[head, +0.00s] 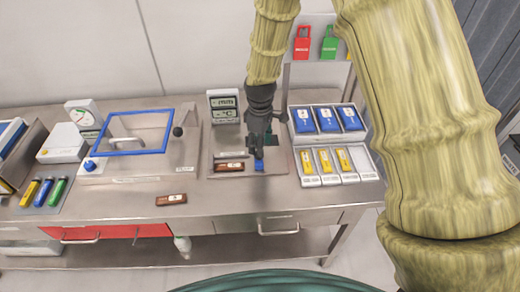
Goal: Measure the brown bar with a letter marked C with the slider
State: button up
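A brown bar (229,168) with a pale label lies in the measuring station (223,143) at the centre of the bench. A second brown bar (171,199) with a pale label lies on the bench near its front edge. The letters on both labels are too small to read. The blue slider (259,166) sits in the station, just right of the first bar. My gripper (257,154) points down right at the slider. I cannot tell whether its fingers touch the slider or how far apart they are.
The station's mm and °C displays (223,106) stand behind it. A blue-framed device (132,132) stands at left, with coloured bars (45,191) beyond. The front bench strip is mostly free.

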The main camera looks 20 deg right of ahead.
notch_tip(320, 180, up, 8)
dwell(0.4)
jog(key=shift+f, duration=0.1)
